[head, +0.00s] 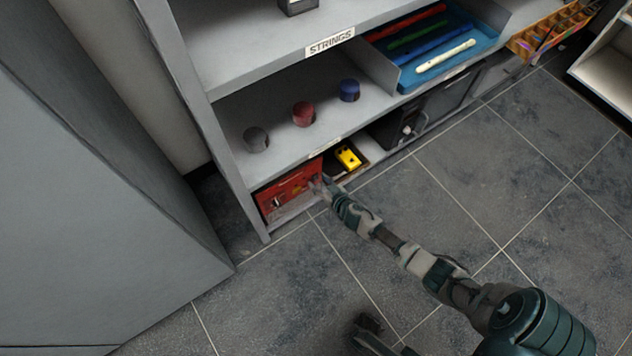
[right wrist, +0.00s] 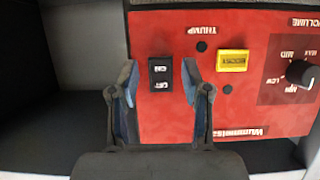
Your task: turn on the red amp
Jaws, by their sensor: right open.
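The red amp (head: 290,190) stands on the bottom level of the shelf, at its left end. In the right wrist view its red front panel (right wrist: 225,100) fills much of the picture, with the lettering upside down. A black ON/OFF rocker switch (right wrist: 161,72) sits on that panel. My right gripper (head: 322,186) is at the amp's right part. In the right wrist view the gripper (right wrist: 158,82) is open and empty, with one fingertip on each side of the switch. I cannot tell whether the fingers touch the panel.
A yellow box (head: 348,157) sits right of the amp, then a black amp (head: 405,128). Grey, red (head: 304,113) and blue round items stand on the shelf above. The tiled floor in front is mostly clear.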

